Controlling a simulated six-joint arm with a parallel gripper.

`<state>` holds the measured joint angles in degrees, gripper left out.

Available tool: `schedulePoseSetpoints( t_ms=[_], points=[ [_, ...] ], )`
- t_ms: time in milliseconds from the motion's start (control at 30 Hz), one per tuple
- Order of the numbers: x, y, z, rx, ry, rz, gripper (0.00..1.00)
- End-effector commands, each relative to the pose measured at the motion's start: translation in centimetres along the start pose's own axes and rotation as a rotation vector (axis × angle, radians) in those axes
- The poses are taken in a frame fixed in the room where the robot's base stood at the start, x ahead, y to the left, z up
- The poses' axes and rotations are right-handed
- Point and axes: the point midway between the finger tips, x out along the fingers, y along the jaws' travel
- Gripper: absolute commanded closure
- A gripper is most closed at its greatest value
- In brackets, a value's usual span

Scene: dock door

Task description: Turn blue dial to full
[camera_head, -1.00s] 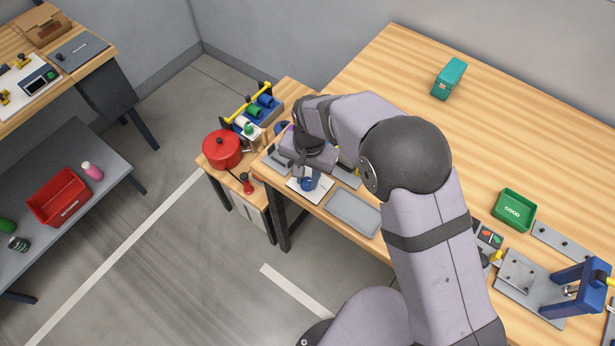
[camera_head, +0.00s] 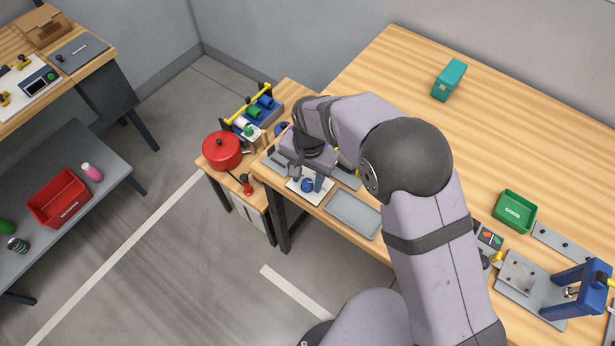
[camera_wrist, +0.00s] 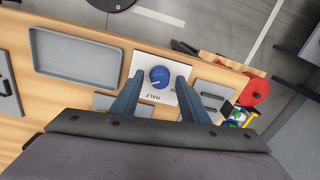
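The blue dial (camera_wrist: 160,77) sits on a white plate (camera_wrist: 143,66) near the table's front edge. In the wrist view its pale pointer mark points to the lower left. The word HALF shows upside down below it, and another label at its right is partly hidden by a finger. My gripper (camera_wrist: 158,83) is open, with one finger on each side of the dial in the wrist view and a gap to both. I cannot tell whether the fingertips are level with the dial.
A grey tray (camera_head: 353,214) lies to the right of the plate. Grey plates with dark handles flank the dial. A red pot (camera_head: 221,150) stands on the lower side table at left. A green bin (camera_head: 514,210) and a teal box (camera_head: 449,79) are farther off.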

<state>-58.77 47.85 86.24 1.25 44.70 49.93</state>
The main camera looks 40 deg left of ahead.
Motion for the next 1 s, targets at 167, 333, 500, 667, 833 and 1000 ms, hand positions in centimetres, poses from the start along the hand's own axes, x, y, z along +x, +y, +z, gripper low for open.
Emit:
schedulePoseSetpoints(
  t_ms=[167, 333, 500, 667, 833, 1000],
  points=[
    [-0.2, 0.0, 0.0, 0.0, 0.0, 0.0, 0.59],
    [-1.6, -0.1, 0.0, 0.0, 0.001, -0.002, 0.59],
    [-3.9, -0.1, -0.1, 0.0, 0.002, -0.003, 0.59],
    [-5.9, -0.1, -0.1, 0.0, 0.002, -0.002, 0.59],
    [-7.1, 0.0, 0.0, 0.0, 0.0, 0.0, 0.59],
    [-7.4, 0.0, 0.0, 0.0, 0.0, 0.0, 0.59]
  ],
)
